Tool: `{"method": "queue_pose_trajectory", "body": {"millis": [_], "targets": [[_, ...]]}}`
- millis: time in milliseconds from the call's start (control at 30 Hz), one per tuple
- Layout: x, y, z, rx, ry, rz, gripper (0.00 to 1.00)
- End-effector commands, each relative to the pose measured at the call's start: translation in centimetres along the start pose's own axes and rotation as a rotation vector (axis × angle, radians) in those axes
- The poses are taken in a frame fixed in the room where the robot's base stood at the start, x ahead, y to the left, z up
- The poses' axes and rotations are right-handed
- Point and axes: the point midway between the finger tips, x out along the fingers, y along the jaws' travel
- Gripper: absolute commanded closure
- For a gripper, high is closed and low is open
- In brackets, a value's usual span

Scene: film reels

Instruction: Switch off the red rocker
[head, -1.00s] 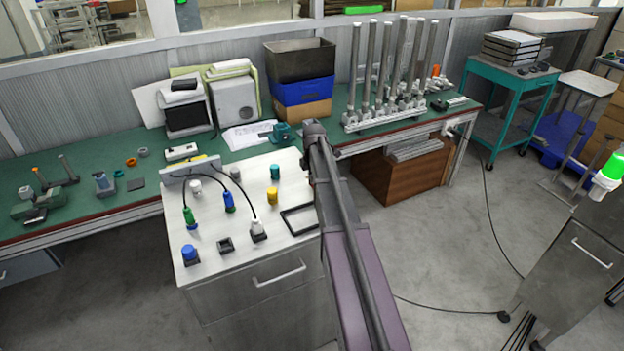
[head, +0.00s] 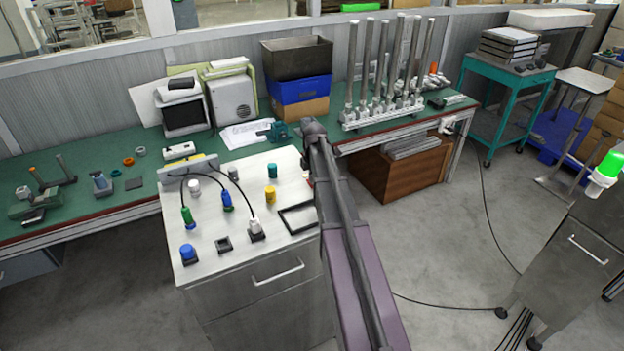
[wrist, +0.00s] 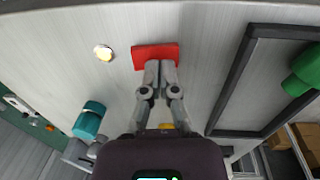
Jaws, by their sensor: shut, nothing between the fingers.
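The red rocker (wrist: 155,56) is a wide red block on the pale metal top, at the upper middle of the wrist view. My gripper (wrist: 161,65) is shut and empty, and its fingertips are at the rocker's lower edge, overlapping it in the picture. I cannot tell whether they touch or press it, nor which way it is tilted. A small round lamp (wrist: 103,52) glows pale yellow left of the rocker.
A black frame (wrist: 231,81) lies right of the rocker, with a green cylinder (wrist: 302,73) beyond. A teal cylinder (wrist: 90,121) stands lower left. The cabinet top (head: 205,262) also carries a blue knob (head: 187,252), cabled plugs (head: 226,201) and a yellow cylinder (head: 270,194).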

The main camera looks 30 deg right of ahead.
Motion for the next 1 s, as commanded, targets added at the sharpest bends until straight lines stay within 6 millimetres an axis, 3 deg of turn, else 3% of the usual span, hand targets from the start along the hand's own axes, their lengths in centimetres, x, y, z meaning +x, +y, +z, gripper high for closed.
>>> {"method": "queue_pose_trajectory", "body": {"millis": [1000], "targets": [[-7.9,-0.4,0.0,0.000,0.000,0.000,1.00]]}}
